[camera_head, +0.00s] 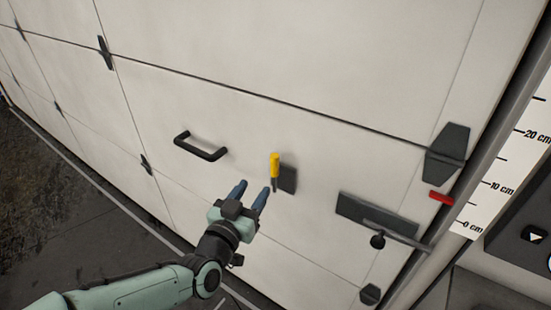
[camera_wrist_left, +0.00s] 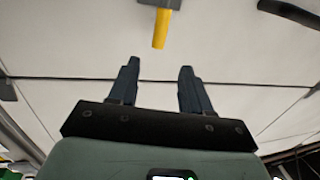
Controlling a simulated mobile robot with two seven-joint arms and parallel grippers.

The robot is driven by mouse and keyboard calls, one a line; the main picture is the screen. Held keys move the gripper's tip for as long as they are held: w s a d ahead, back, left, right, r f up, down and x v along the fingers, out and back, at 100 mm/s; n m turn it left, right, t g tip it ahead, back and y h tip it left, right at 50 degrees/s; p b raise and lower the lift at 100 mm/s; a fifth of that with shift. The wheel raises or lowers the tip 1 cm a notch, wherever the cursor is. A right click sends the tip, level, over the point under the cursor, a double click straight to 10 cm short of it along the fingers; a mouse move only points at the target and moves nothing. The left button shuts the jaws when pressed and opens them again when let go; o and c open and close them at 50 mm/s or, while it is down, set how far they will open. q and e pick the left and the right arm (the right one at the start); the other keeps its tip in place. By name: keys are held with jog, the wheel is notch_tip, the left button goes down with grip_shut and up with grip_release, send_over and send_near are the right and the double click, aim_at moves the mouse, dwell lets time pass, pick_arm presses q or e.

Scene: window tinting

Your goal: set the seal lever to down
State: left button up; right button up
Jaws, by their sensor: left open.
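The seal lever looks to be the small lever with a yellow grip (camera_head: 275,164) on the white door panel. Its yellow grip points up, with a dark shaft below it and a dark mounting plate (camera_head: 288,179) beside it. My left gripper (camera_head: 253,190) is open and empty, just below and left of the lever in the head view, apart from it. In the left wrist view the yellow grip (camera_wrist_left: 161,29) shows beyond the open fingertips (camera_wrist_left: 157,72), roughly centred between them. My right gripper is not in view.
A black pull handle (camera_head: 201,147) is on the panel left of the lever. A dark latch plate with a bar and knob (camera_head: 377,241) is to the right. A red marker (camera_head: 441,196) sits by a centimetre scale (camera_head: 500,165). The panel around the lever is clear.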

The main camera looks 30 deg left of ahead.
aim_at(273, 163)
pick_arm(q)
jog(key=w, duration=0.4)
jog(key=w+a+p, duration=0.1)
jog(key=w, duration=0.3)
jog(key=w+p, duration=0.1)
jog(key=w, duration=0.4)
jog(key=shift+a, duration=0.2)
grip_shut()
